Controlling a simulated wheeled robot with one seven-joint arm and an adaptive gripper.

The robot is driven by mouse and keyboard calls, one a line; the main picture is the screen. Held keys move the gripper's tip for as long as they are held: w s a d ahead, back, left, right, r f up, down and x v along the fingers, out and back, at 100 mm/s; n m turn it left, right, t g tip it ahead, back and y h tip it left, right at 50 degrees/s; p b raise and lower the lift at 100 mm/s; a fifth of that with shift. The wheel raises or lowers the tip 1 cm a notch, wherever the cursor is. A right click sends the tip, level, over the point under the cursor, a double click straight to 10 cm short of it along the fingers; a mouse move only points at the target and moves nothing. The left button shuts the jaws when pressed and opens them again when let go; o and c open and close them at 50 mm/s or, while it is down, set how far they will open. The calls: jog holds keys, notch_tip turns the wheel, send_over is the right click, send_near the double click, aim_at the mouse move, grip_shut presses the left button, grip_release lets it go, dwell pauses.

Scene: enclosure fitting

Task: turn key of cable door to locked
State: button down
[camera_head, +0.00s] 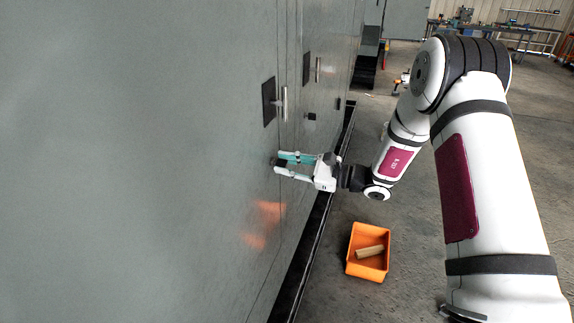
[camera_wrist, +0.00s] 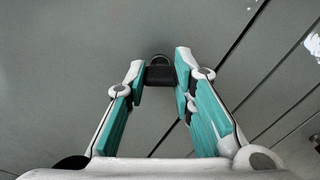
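The key (camera_wrist: 160,75) is a small dark block with a rounded loop at its top, on the grey enclosure front in the wrist view. My gripper (camera_head: 279,164) reaches the enclosure from the right in the head view. Its two teal-padded fingers stand on either side of the key and appear to touch both its sides. In the head view the key is mostly hidden between the fingertips. The grey cable door (camera_head: 245,215) appears shut, with a thin seam beside the key. No lock marking is readable.
Handles on dark plates (camera_head: 269,102) stand above and behind my gripper on the enclosure. An orange bin (camera_head: 352,262) with a light wooden-looking block (camera_head: 370,252) sits on the floor to the right. A dark plinth runs along the enclosure's foot. Workbenches stand far back.

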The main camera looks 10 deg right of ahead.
jog(key=m+b, duration=0.1)
jog(key=m, duration=0.4)
dwell(0.3)
jog(key=c, duration=1.4)
grip_release()
jog(key=shift+o, duration=0.2)
jog(key=v, duration=1.2)
